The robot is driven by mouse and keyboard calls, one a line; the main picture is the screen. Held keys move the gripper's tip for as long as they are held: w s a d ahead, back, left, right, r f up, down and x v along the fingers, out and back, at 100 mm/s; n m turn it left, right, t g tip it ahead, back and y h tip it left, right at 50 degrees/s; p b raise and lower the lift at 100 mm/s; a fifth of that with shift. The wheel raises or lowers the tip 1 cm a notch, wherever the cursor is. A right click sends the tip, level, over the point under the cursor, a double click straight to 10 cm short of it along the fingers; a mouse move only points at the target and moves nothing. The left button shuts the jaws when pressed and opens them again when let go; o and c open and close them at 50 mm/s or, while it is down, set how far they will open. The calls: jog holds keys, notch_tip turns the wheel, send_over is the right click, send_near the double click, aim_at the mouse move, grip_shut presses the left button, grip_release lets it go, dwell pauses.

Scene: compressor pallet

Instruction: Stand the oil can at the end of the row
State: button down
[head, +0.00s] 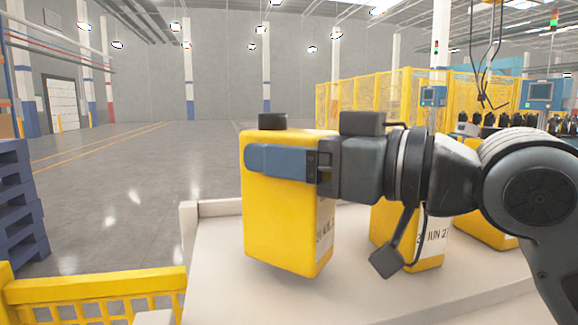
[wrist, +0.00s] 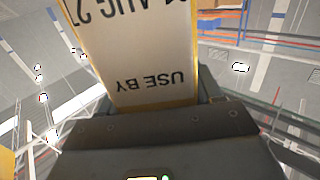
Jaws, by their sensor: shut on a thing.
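A yellow oil can (head: 283,225) with a black cap is upright in my gripper (head: 284,161), left of the other cans in the head view. My gripper is shut on its upper body, with a blue finger across the near face. The can is over the pale surface (head: 215,262) with a soft shadow under it; I cannot tell whether its base touches. In the wrist view its white label (wrist: 140,55) reads "USE BY" and an AUG date, upside down. A second yellow can (head: 385,232), labelled with a JUN date, stands to the right, partly hidden by my arm.
Another yellow can (head: 485,232) stands further right, mostly behind my arm. The pale surface has a raised edge (head: 188,225) at left. A yellow basket (head: 95,290) is at the lower left, blue pallets (head: 18,205) at the far left. The surface left of the held can is clear.

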jog(key=shift+f, duration=0.8)
jog(key=shift+f, duration=0.15)
jog(key=shift+c, duration=0.9)
grip_release()
jog(key=b+v, duration=0.3)
jog(key=v, duration=0.9)
